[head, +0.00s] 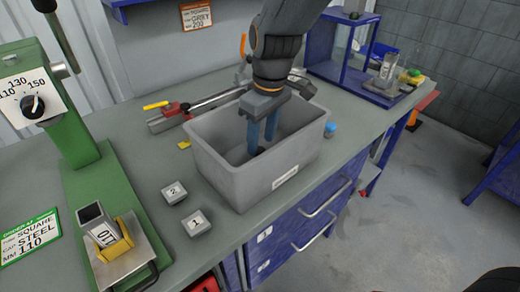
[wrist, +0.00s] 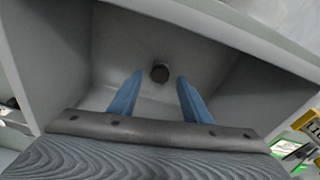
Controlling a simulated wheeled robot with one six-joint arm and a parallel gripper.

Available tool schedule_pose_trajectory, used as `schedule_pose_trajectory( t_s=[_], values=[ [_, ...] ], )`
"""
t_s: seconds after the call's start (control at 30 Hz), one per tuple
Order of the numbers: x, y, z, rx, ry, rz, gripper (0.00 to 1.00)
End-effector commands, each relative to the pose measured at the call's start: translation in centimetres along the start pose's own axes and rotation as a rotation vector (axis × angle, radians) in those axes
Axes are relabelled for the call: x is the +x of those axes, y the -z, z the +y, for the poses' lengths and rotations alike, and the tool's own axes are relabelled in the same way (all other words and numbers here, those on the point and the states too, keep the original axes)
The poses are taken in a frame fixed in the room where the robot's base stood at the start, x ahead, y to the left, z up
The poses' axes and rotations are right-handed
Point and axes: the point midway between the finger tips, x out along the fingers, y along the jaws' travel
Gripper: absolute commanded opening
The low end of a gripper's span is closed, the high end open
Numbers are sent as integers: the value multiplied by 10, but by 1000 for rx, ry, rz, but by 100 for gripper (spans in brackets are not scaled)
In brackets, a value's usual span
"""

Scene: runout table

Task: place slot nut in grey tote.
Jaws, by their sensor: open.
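The grey tote (head: 238,186) stands on the bench, and its inner wall and floor fill most of the wrist view (wrist: 65,65). My gripper (head: 261,143) points down into the tote with its blue fingers below rim level. In the wrist view the fingers (wrist: 159,85) are apart with nothing between them. A small dark round piece (wrist: 160,72), which looks like the slot nut, lies on the tote floor beyond the fingertips, apart from them. In the head view I cannot make out this piece.
Two small numbered blocks (head: 174,192) sit left of the tote, near a green press (head: 85,165). A blue-capped item (head: 330,129) stands close to the tote's right side. A rail with a red clamp (head: 175,110) lies behind. Blue drawers (head: 300,225) are below the bench edge.

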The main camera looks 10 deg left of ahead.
Motion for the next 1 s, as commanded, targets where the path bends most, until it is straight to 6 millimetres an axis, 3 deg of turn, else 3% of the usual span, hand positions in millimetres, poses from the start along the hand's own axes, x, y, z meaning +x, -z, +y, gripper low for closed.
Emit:
schedule_pose_trajectory(
  t_s=[0.2,0.33,0.87,1.0],
  values=[
    [-43,1,1,1,-1,3,44],
    [-60,1,1,0,-1,3,44],
    [-73,0,0,1,1,-1,44],
    [-90,0,-4,1,1,-1,44]
  ],
)
